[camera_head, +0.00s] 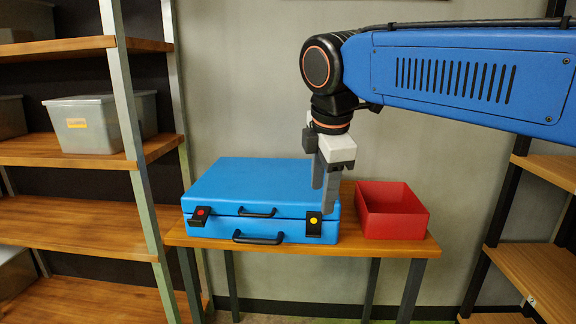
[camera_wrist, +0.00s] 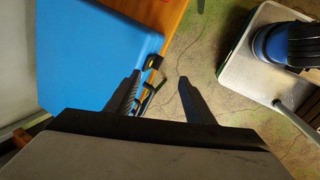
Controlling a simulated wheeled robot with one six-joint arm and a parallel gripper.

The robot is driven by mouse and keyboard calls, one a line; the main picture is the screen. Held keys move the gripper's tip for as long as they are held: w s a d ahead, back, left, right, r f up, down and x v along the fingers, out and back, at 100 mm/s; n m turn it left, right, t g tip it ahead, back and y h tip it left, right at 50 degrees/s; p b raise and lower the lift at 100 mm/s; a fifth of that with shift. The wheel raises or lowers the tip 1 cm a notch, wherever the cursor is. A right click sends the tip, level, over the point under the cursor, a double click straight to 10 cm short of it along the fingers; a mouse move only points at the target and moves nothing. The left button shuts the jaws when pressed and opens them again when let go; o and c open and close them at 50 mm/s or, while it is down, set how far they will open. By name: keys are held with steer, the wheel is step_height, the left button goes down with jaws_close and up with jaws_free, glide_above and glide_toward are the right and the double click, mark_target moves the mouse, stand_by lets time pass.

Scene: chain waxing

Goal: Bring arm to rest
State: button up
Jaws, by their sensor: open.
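My gripper (camera_head: 325,178) hangs from my blue arm, pointing down, in front of the right part of the closed blue case in the head view. In the wrist view my gripper (camera_wrist: 157,92) shows its two dark fingers apart with nothing between them. The blue case (camera_head: 245,182) lies on a small wooden table (camera_head: 190,240). The case (camera_wrist: 90,55) also fills the left of the wrist view. I cannot tell whether the fingers touch it.
A red open box (camera_head: 393,212) stands right of the case on the table. Wooden shelves with grey bins (camera_head: 103,125) stand at the left, and more shelves (camera_head: 535,265) at the right. The wall behind is bare. Floor (camera_wrist: 215,50) shows in the wrist view.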

steer(key=s+d+f+m, duration=0.8)
steer(key=d+f+m, duration=0.2)
steer(key=d+f, duration=0.1)
steer(key=s+d+f+m+t, duration=0.1)
steer(key=s+d+f+m, duration=0.7)
steer(key=d+f+m, duration=0.2)
step_height(320, 180, down, 2)
steer(key=shift+s+d, duration=0.25)
steer(key=shift+d, duration=0.25)
